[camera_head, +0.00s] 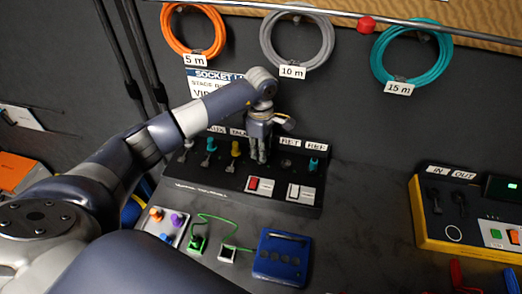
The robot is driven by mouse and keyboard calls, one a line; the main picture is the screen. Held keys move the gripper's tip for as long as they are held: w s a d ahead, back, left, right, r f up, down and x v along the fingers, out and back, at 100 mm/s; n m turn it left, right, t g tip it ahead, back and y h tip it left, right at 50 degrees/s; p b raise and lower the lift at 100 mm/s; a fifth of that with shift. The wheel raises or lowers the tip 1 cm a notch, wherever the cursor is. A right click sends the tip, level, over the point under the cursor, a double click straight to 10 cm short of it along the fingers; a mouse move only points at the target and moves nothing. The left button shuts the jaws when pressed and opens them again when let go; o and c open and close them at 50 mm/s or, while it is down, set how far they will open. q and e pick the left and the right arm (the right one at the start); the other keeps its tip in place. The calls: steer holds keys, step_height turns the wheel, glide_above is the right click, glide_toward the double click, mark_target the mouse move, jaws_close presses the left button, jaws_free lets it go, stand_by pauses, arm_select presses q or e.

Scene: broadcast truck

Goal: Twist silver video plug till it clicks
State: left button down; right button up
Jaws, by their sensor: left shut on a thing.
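My left gripper (258,156) points down at the black socket panel (240,190), at the position between the yellow plug (236,149) and the socket under the RET label. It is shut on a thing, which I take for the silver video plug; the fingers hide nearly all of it. I cannot tell how far that plug sits in its socket or how it is turned. My right gripper is not in view.
Teal plugs (312,164) stand on the panel, with red and white switches (260,186) along its front. A blue box (282,257) and a knob box (165,225) lie in front. A yellow-edged unit (470,215) stands right. Coiled cables (296,62) hang behind.

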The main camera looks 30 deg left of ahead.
arm_select(q)
steer(key=shift+m+b, duration=0.9)
steer(key=shift+m, duration=0.4)
steer(key=shift+f+m+b, duration=0.15)
steer(key=shift+m+b, duration=0.8)
steer(key=shift+m, duration=0.15)
steer(key=shift+m+b, duration=0.3)
steer(key=shift+m, duration=0.2)
steer(key=shift+m+b, duration=1.25)
steer(key=shift+m, duration=0.45)
